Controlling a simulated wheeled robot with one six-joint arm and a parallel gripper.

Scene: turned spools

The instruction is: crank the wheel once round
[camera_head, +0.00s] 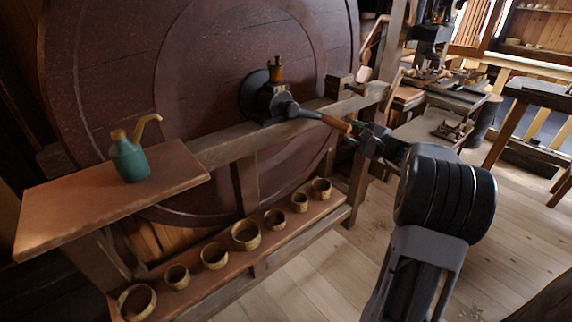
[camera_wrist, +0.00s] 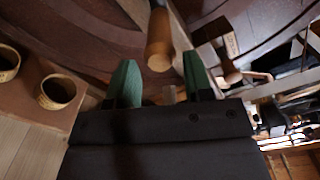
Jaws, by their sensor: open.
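The big dark red-brown wheel (camera_head: 200,90) stands upright behind a wooden beam. At its hub is a dark metal crank (camera_head: 275,100) with a wooden handle (camera_head: 334,122) that points right and toward me. My gripper (camera_head: 354,132) is at the free end of the handle in the head view. In the wrist view the handle (camera_wrist: 159,42) lies ahead, between the two green fingertips of my gripper (camera_wrist: 158,78). The fingers stand apart, with gaps on both sides of the handle. The wheel rim (camera_wrist: 235,20) shows behind it.
A shelf (camera_head: 60,205) at left carries a green oil can (camera_head: 130,158). Several small wooden bowls (camera_head: 245,234) line the lower ledge (camera_head: 278,232) below the wheel. A cluttered bench (camera_head: 448,92) stands at the back right. The plank floor (camera_head: 320,270) is clear at front.

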